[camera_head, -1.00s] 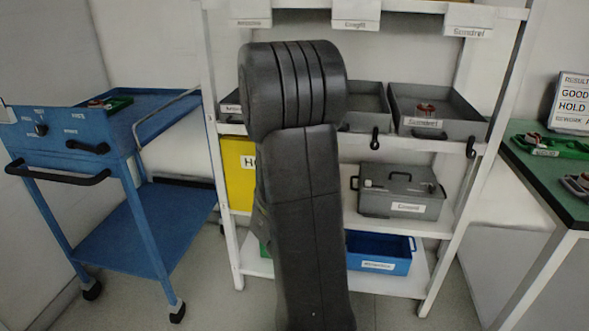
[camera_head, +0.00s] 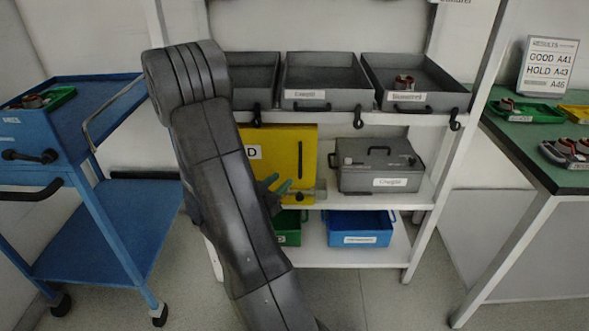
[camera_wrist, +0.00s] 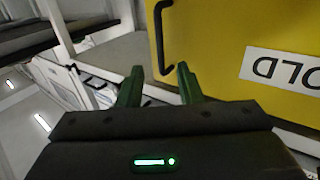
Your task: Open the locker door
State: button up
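The yellow locker (camera_head: 283,147) stands on the middle shelf, partly hidden behind my arm. Its door carries a dark vertical handle (camera_head: 301,157) near the right side and a white label ending in "D". The door looks shut. My gripper (camera_head: 278,188) is low in front of the door, left of and below the handle in the head view. In the wrist view my gripper (camera_wrist: 158,70) has its two green fingers apart with nothing between them. The black handle (camera_wrist: 163,40) lies ahead of the gap between the fingertips, not visibly touched, on the yellow door (camera_wrist: 225,50).
A grey case (camera_head: 378,168) stands right of the locker on the same shelf. Grey trays (camera_head: 325,98) are above, and a blue bin (camera_head: 360,240) and a green bin (camera_head: 289,228) below. A blue cart (camera_head: 110,215) is at left, a green-topped table (camera_head: 545,165) at right.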

aim_at(295, 168)
jog(key=x, duration=0.8)
jog(key=shift+b, duration=0.3)
grip_shut()
